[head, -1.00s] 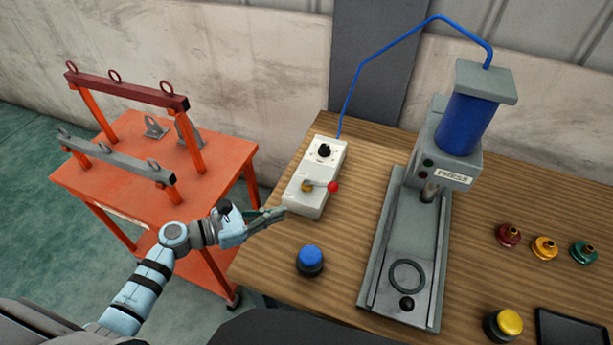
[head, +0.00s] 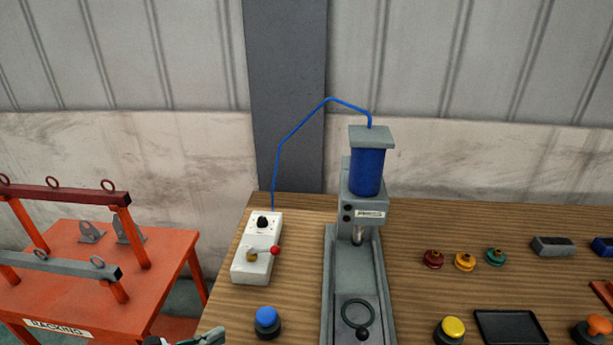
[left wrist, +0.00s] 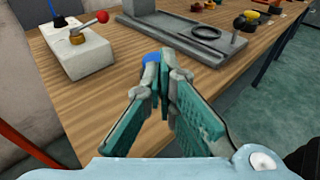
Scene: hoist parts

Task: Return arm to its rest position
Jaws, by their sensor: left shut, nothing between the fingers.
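My left gripper (head: 207,337) shows only at the bottom edge of the head view, left of the blue button; most of the arm is out of the picture. In the left wrist view my left gripper (left wrist: 158,68) has its teal fingers shut with nothing between them. Beyond its tips lies the wooden bench, with the blue button (left wrist: 152,58) partly hidden behind the fingers. In the head view the blue button (head: 267,321) stands at the bench's front left. My right gripper is not in view.
A white control box (head: 257,248) with a red-knobbed lever stands on the bench (head: 300,212). The grey press (head: 360,240) is right of it. An orange racking table (head: 165,245) stands at left. Small coloured fittings (head: 465,260), a yellow button (head: 452,328) and a black tray (head: 510,327) lie at right.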

